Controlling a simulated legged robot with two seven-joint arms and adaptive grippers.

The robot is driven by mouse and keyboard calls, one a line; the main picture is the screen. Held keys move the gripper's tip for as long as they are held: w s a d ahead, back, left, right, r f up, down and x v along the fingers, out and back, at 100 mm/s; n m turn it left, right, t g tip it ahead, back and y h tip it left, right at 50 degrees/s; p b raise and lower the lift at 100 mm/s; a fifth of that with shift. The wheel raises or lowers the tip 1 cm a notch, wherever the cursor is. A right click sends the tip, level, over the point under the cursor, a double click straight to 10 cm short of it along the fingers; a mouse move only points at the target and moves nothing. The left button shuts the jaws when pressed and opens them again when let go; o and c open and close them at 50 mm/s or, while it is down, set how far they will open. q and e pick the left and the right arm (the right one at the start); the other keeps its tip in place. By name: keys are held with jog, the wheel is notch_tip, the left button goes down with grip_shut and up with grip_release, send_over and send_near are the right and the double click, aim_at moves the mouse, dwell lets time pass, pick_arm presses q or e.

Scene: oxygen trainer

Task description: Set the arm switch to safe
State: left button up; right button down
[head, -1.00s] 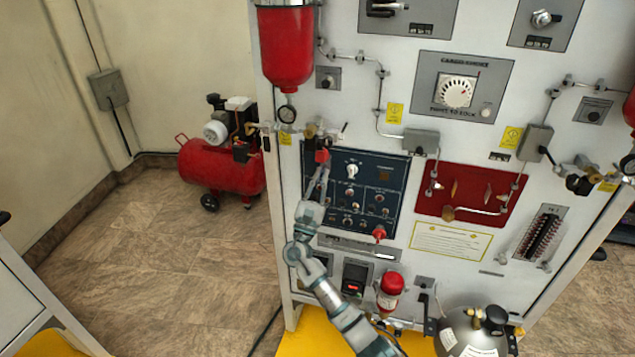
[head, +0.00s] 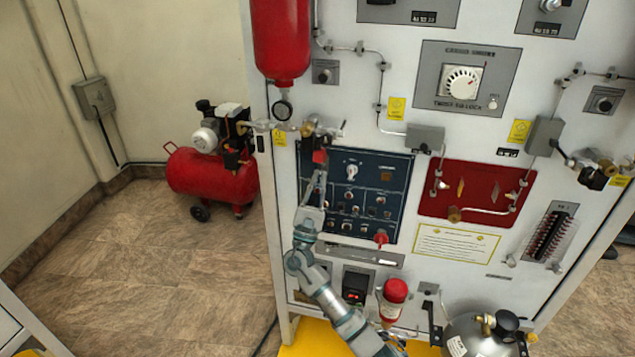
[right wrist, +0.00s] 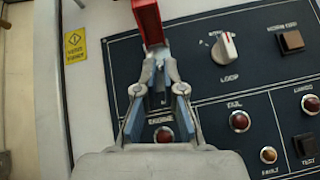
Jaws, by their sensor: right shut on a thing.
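The arm switch's red cover (head: 320,156) is at the upper left of the dark blue panel (head: 370,215). In the right wrist view the cover (right wrist: 148,20) stands up at the top, with a dark slot below it. My right gripper (head: 321,170) is at the cover's lower end. In the right wrist view its fingertips (right wrist: 156,56) are together there, shut on the switch. They hide the lever, so I cannot tell exactly which part they grip. My left gripper is not in view.
A brass valve (head: 316,128) with pipes sits close above the switch. The floor left of the cabinet holds a red compressor (head: 210,178).

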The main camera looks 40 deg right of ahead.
jog(key=shift+f, duration=0.1)
jog(key=c, duration=1.3)
grip_release()
jog(key=shift+a+f, duration=0.1)
jog(key=shift+f, duration=0.05)
jog(key=v, duration=1.1)
jog(key=shift+f, duration=0.35)
